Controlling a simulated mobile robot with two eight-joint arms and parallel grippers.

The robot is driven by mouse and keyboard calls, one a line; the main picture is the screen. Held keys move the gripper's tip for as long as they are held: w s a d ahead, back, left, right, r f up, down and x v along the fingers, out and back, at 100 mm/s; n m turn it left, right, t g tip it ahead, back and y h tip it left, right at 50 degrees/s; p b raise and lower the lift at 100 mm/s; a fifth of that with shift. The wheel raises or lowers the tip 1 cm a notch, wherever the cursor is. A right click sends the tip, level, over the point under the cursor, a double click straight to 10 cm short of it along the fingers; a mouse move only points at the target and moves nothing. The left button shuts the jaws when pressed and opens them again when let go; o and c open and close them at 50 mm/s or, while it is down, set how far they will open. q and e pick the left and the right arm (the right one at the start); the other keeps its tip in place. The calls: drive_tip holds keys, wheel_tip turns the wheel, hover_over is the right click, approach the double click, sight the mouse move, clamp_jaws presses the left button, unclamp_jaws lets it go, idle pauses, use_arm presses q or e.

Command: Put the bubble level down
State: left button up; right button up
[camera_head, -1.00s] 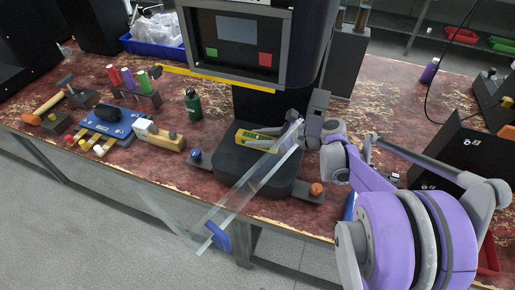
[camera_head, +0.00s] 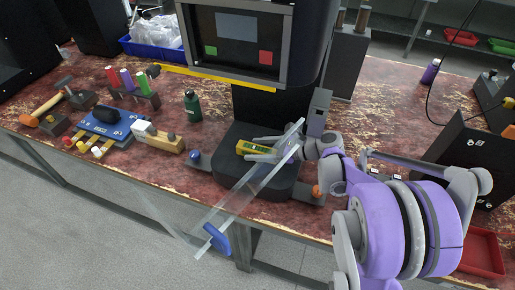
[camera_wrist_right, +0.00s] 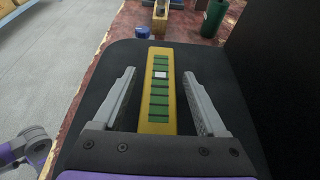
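The bubble level (camera_head: 252,148), a yellow bar with green sections, lies on the black base (camera_head: 232,172) of the seamer under its screen. It also shows in the right wrist view (camera_wrist_right: 159,100), lengthwise between the fingers with a gap on each side. My right gripper (camera_head: 264,150) is open around the level, and its fingers do not touch it. The same gripper in the right wrist view (camera_wrist_right: 159,74) has both fingers clearly apart. My left gripper is not in view.
A clear tilted panel (camera_head: 246,188) with a blue handle (camera_head: 217,238) stands in front of the base. A black bin (camera_head: 470,150) is at right.

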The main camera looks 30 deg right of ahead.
drive_tip(key=shift+r, duration=0.2)
drive_tip(key=p+v, duration=0.1)
drive_tip(key=v, duration=1.1)
drive_tip(key=shift+p, duration=0.35)
